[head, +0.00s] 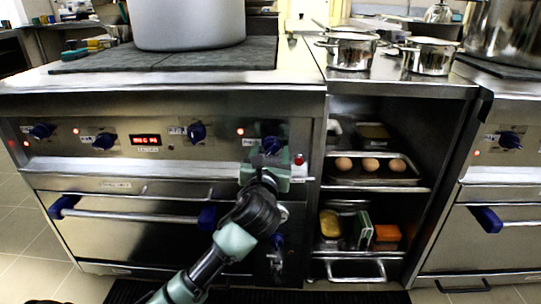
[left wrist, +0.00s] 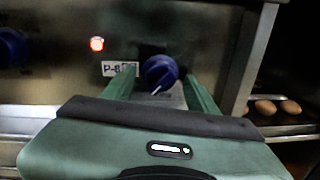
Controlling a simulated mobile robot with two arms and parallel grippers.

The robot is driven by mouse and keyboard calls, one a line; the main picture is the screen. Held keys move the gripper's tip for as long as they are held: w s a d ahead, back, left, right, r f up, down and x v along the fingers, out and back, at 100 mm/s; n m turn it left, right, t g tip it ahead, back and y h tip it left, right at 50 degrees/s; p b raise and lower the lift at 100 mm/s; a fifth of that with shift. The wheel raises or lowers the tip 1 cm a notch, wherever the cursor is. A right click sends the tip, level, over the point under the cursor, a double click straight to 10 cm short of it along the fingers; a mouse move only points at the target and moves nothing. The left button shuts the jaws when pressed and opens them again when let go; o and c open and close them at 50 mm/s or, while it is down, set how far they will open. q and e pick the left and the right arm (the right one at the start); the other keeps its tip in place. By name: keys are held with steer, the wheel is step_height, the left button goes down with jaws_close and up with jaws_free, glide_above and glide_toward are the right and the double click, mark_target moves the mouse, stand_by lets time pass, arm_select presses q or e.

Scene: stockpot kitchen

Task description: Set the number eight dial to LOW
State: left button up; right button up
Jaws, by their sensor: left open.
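The number eight dial is a blue knob (left wrist: 160,72) beside a label reading P-8 (left wrist: 116,69) in the left wrist view. A white pointer line on it points down and slightly left. In the head view the dial (head: 271,145) shows at the right end of the stove's front panel, partly behind my gripper. My left gripper (head: 268,165) is open, with its green fingers on either side of the dial; it also shows in the left wrist view (left wrist: 160,80). I cannot tell whether the fingers touch the dial. My right gripper is not in view.
Other blue dials (head: 197,131) and a red display (head: 145,140) line the panel. A red button (head: 299,159) sits just right of my gripper. The oven handle (head: 135,216) is below left. Open shelves with a tray of eggs (head: 338,182) are to the right.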

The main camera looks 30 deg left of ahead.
arm_select(q)
jaws_close()
